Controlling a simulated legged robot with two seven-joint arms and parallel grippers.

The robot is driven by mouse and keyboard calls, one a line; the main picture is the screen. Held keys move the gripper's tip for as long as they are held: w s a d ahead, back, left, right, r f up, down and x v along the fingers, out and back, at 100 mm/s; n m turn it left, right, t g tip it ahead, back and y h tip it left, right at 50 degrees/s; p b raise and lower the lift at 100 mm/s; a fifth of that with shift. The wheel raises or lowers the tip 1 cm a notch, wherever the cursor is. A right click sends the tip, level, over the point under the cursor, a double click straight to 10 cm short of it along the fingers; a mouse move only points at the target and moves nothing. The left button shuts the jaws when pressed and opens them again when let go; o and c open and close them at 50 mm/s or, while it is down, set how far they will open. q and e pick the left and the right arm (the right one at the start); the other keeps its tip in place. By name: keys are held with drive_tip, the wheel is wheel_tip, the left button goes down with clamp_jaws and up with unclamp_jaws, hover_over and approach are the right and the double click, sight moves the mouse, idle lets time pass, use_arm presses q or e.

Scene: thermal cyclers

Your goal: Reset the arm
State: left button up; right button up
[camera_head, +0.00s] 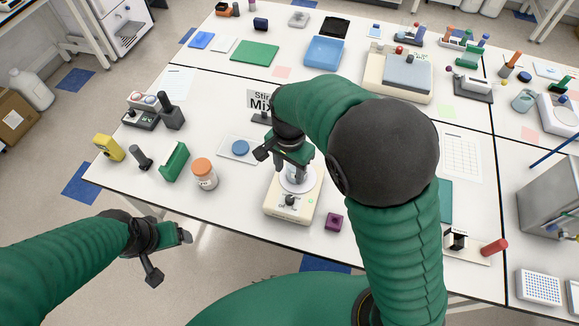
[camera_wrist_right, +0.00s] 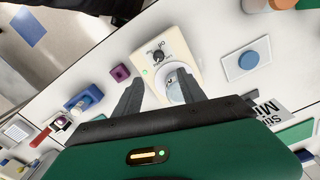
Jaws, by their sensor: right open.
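My right gripper (camera_head: 297,174) is over the cream stirrer (camera_head: 291,205), with its fingers pointing down near the round white plate. In the right wrist view my right gripper (camera_wrist_right: 158,78) has its fingers apart, and the stirrer (camera_wrist_right: 165,47) with its black knob lies beyond them. Something small and greyish shows on the plate by one finger; I cannot tell what it is. I see nothing held between the fingers. My left gripper (camera_head: 171,257) hangs off the table's front edge at lower left, its fingers spread and empty.
A purple block (camera_head: 334,221) stands right of the stirrer. An orange-capped jar (camera_head: 204,174), a green rack (camera_head: 174,162) and a blue disc on a white pad (camera_head: 241,148) stand to its left. A "Mix" sign (camera_head: 262,106) is behind. My right arm hides some of the table.

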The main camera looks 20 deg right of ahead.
drive_tip(key=shift+w+r, duration=0.1)
drive_tip(key=shift+r, duration=0.75)
drive_tip(key=s+d+f+n+t+b, duration=0.2)
drive_tip(key=s+d+f+n+b, duration=0.4)
drive_tip(key=s+f+n+b, duration=0.3)
wheel_tip(320, 180, down, 3)
drive_tip(key=shift+s+d+r+n+t, duration=0.1)
drive_tip(key=shift+s+d+n+t, duration=0.2)
drive_tip(key=shift+s+n, duration=0.35)
drive_tip(key=shift+d, duration=0.2)
